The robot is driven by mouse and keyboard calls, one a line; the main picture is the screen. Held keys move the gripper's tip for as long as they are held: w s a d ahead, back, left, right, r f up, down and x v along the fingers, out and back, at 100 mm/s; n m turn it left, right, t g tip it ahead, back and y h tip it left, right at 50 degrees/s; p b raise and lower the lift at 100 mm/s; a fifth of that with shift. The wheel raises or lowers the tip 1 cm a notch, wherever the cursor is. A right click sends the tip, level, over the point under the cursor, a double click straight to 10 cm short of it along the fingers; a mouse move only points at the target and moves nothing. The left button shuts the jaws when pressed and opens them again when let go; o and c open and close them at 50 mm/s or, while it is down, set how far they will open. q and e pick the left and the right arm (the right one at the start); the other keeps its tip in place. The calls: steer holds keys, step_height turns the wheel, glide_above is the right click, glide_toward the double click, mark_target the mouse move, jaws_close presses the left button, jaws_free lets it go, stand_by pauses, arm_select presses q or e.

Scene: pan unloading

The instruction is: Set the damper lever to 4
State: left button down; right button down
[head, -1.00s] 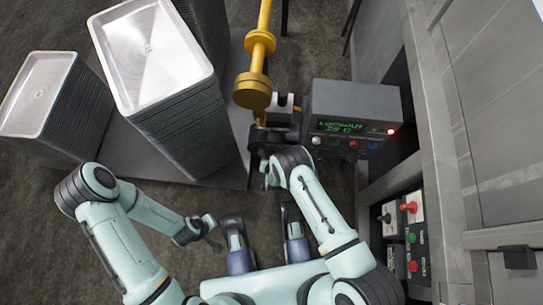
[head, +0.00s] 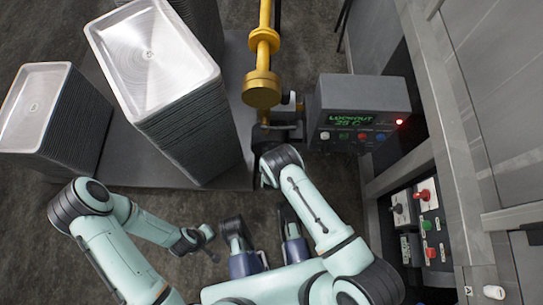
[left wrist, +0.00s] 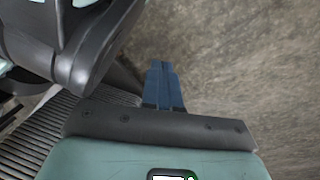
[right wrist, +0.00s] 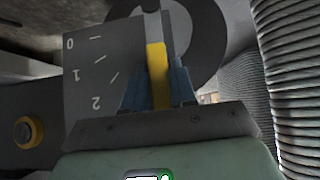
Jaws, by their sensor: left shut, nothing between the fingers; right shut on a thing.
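The damper lever (right wrist: 157,75) shows in the right wrist view as a yellow grip on a grey bar. My right gripper (right wrist: 158,90) is shut on it, one blue finger on each side. A grey scale plate (right wrist: 88,75) beside it shows 0, 1 and 2 with tick marks. The rest of the scale is hidden, so I cannot tell the lever's reading. In the head view my right wrist covers the lever and the fingers. My left gripper (left wrist: 162,85) is shut and empty over bare floor; it also shows in the head view (head: 210,240).
A control box (head: 360,105) with a LOCKOUT display and a red light stands right of the lever. A yellow shaft (head: 262,75) rises behind it. Tall pan stacks (head: 155,60) stand at left. A switch panel (head: 425,225) is at lower right. Floor at lower left is clear.

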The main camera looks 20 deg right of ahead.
steer(key=shift+a, duration=0.15)
steer(key=c, duration=1)
jaws_free()
steer(key=shift+r, duration=0.1)
arm_select(q)
step_height(320, 180, up, 8)
steer(key=w+d+t+p, duration=0.1)
steer(key=w+d+p, duration=0.1)
steer(key=p, duration=0.3)
steer(key=shift+d+f+m, duration=0.15)
steer(key=shift+d+m, duration=0.15)
steer(key=shift+d, duration=0.1)
arm_select(e)
steer(key=v, duration=1.3)
arm_select(q)
steer(key=shift+w, duration=0.1)
arm_select(e)
steer(key=shift+r, duration=0.1)
